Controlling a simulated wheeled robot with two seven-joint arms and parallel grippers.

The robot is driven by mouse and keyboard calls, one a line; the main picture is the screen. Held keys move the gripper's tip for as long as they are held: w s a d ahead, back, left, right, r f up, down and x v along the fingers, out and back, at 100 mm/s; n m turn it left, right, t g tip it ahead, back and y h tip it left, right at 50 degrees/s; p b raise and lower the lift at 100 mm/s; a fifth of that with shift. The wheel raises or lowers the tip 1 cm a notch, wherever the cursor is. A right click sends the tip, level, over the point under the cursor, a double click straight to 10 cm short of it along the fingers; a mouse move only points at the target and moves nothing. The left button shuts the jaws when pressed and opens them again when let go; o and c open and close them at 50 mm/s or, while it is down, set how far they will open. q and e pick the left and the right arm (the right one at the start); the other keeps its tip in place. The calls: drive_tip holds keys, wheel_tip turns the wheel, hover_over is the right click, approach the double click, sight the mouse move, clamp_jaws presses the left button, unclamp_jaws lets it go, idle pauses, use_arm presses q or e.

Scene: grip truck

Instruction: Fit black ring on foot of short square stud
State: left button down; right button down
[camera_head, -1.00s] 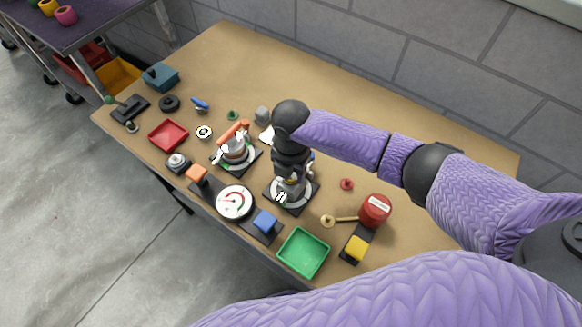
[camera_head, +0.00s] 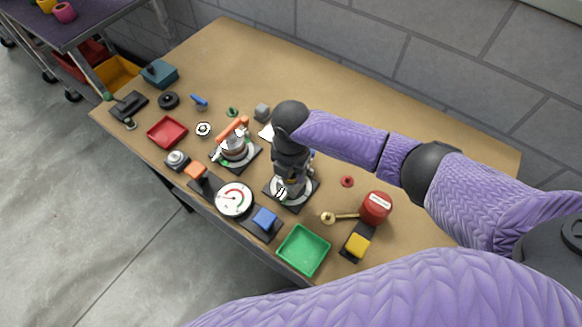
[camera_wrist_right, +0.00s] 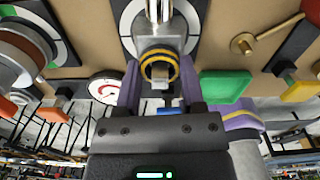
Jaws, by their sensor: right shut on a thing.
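My right gripper (camera_wrist_right: 160,88) points down over a black plate with a white-and-grey round dial (camera_head: 302,190), near the middle of the table. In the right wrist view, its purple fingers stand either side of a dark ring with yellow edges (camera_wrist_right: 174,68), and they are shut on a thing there. A small pale square end (camera_wrist_right: 160,71) shows inside the ring. A grey metal block and a shiny upright post (camera_wrist_right: 158,10) are just beyond it. I cannot tell how far the ring sits around the square end. A loose black round piece (camera_head: 169,100) lies at the far left. My left gripper is not in view.
A gauge (camera_head: 234,199) and blue block (camera_head: 265,219) stand left of the dial plate. A red tray (camera_head: 167,132) lies left.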

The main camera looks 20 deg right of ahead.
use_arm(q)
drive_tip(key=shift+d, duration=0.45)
use_arm(e)
drive_tip(key=shift+f, duration=0.2)
drive_tip(key=shift+c, duration=0.6)
unclamp_jaws()
drive_tip(key=shift+o, duration=0.6)
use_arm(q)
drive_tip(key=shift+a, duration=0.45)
use_arm(e)
drive_tip(key=shift+r, duration=0.1)
drive_tip(key=shift+r+p, duration=0.35)
wheel_tip(320, 180, up, 7)
drive_tip(key=p, duration=0.6)
drive_tip(key=shift+f+p, duration=0.15)
drive_tip(key=shift+p, duration=0.2)
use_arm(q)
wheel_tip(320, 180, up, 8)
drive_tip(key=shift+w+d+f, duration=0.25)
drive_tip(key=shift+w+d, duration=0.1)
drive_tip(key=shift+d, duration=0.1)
